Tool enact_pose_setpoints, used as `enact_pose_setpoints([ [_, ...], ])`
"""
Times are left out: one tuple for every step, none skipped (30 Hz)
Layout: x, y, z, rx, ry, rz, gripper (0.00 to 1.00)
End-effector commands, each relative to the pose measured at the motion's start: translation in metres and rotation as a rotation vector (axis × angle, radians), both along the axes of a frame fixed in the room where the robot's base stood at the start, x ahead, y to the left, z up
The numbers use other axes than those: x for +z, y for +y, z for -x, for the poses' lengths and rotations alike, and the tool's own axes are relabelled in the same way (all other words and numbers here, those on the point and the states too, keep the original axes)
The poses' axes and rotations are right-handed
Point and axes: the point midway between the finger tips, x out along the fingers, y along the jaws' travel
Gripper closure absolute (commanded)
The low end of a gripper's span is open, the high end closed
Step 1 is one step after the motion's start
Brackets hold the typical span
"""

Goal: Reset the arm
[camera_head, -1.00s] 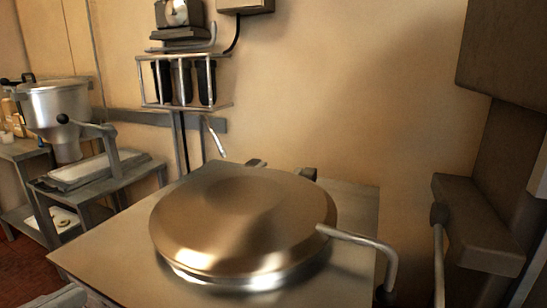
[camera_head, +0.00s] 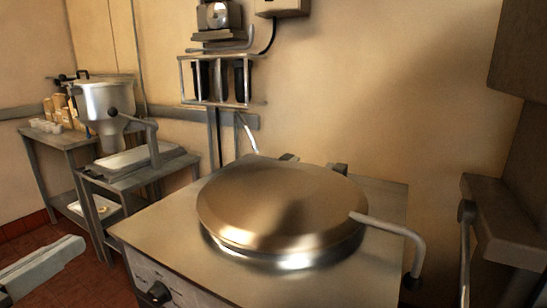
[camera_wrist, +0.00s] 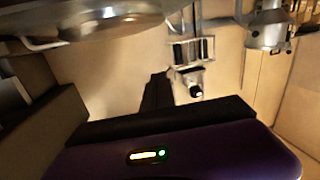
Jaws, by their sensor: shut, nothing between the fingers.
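My gripper (camera_wrist: 158,80) shows in the wrist view as dark fingers rising from a black bar above a purple housing with a small lit indicator. The fingers are together with nothing between them. In the head view I cannot make out the gripper.
A round metal lid (camera_head: 283,207) with a side handle (camera_head: 395,229) sits closed on a steel fryer (camera_head: 150,237). A hopper machine (camera_head: 104,100) and side tables stand at left. A wall rack (camera_head: 222,103) hangs behind. Red floor is open at left.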

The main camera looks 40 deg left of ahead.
Motion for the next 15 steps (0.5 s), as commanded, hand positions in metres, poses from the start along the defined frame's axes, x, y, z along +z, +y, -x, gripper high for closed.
enact_pose_setpoints([
  [0.0, 0.005, 0.004, 0.041, -0.02, 0.001, 1.0],
  [0.0, 0.008, 0.007, 0.067, -0.032, 0.001, 1.0],
  [-0.001, 0.012, 0.009, 0.1, -0.049, 0.003, 1.0],
  [-0.002, 0.014, 0.01, 0.124, -0.062, 0.004, 1.0],
  [-0.003, 0.016, 0.01, 0.148, -0.075, 0.005, 1.0],
  [-0.007, 0.018, 0.009, 0.178, -0.094, 0.011, 1.0],
  [-0.01, 0.019, 0.008, 0.202, -0.107, 0.012, 1.0],
  [-0.015, 0.02, 0.006, 0.224, -0.121, 0.016, 1.0],
  [-0.021, 0.019, 0.003, 0.251, -0.138, 0.021, 1.0],
  [-0.026, 0.018, 0.0, 0.27, -0.151, 0.024, 1.0],
  [-0.032, 0.016, -0.004, 0.289, -0.163, 0.028, 1.0],
  [-0.04, 0.013, -0.009, 0.314, -0.179, 0.033, 1.0],
  [-0.047, 0.009, -0.015, 0.33, -0.19, 0.037, 1.0],
  [-0.055, 0.005, -0.021, 0.346, -0.201, 0.042, 1.0],
  [-0.066, -0.003, -0.029, 0.367, -0.214, 0.046, 1.0],
])
